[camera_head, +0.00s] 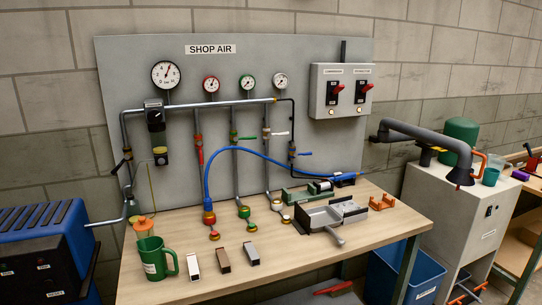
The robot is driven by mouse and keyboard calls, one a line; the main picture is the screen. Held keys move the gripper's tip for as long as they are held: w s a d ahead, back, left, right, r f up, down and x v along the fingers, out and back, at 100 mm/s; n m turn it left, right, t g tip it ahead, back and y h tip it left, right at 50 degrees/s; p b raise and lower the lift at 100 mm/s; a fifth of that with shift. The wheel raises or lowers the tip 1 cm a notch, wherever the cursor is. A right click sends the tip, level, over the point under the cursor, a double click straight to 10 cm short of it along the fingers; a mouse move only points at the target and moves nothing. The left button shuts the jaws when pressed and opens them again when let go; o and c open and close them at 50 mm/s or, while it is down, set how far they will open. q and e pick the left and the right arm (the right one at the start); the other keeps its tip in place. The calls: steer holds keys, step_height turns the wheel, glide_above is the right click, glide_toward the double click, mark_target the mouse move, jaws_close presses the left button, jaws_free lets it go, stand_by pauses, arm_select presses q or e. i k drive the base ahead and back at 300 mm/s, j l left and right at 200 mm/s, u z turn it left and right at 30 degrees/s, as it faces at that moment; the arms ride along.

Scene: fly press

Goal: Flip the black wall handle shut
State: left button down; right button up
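A small black lever handle (118,168) sits on the left vertical pipe of the grey SHOP AIR wall panel (320,52). It appears to slant down and left from the pipe, but it is too small to tell its exact angle. Other valve levers on the panel are green (247,138), white (279,133) and blue (305,154). A red lever (200,150) lies along its pipe. Neither of my grippers is in view.
A wooden bench (300,262) below the panel holds a green mug (155,262), small blocks, a grey vise (330,215) and orange brackets (382,201). A blue machine (45,245) stands at left. A blue hose (262,157) arcs before the panel.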

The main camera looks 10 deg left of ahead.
mark_target(127, 157)
steer(key=i+j, duration=0.35)
steer(key=j, duration=0.15)
steer(key=i+j+u, duration=0.1)
steer(key=i+j, duration=0.25)
steer(key=j, duration=0.1)
